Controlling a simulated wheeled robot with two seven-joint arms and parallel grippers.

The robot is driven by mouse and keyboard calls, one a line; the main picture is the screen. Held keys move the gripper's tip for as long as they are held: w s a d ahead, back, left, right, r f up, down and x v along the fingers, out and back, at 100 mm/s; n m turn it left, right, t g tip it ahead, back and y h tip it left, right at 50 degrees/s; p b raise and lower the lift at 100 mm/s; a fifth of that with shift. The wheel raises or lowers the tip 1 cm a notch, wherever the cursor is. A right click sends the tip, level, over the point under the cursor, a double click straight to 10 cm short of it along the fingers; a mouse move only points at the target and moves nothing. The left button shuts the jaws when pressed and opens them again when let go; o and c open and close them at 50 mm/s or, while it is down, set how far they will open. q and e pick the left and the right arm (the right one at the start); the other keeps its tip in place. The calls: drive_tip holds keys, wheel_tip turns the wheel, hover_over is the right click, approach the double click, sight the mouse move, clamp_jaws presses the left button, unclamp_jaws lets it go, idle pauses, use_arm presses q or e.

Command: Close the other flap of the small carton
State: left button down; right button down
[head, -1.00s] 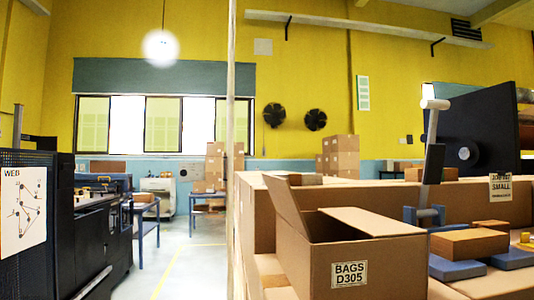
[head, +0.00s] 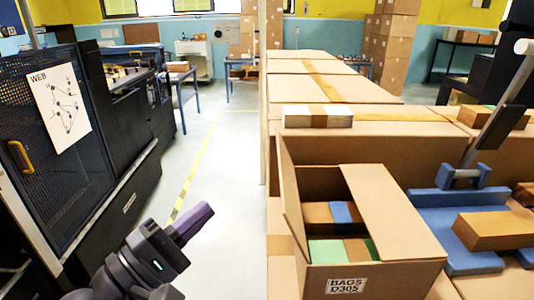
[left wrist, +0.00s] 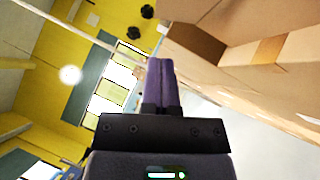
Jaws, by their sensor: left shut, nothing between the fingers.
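The small carton (head: 408,275), labelled BAGS D305, stands in the right half of the head view. Its left flap (head: 291,200) stands up, leaning slightly outward to the left. Its right flap (head: 390,205) lies nearly flat over the right part of the opening. Brown, blue and green packs (head: 325,214) show inside through the uncovered left part. My left gripper (head: 203,215) is shut and empty, left of the carton and apart from it. Its purple fingers (left wrist: 160,85) are together in the left wrist view. My right gripper is not in view.
Large cartons (head: 405,145) form a surface behind and under the small carton, with a paper stack (head: 318,116) on top. A blue-grey stand with a lever (head: 463,178) and a brown block (head: 495,230) are at right. A dark machine (head: 60,150) stands left; floor between is clear.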

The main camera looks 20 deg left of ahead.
sight(290, 183)
use_arm(q)
drive_tip(key=w+d+r+p, duration=0.3)
drive_tip(key=w+d+p, duration=0.1)
drive_tip(key=w+d, duration=0.2)
drive_tip(key=shift+x, duration=0.9)
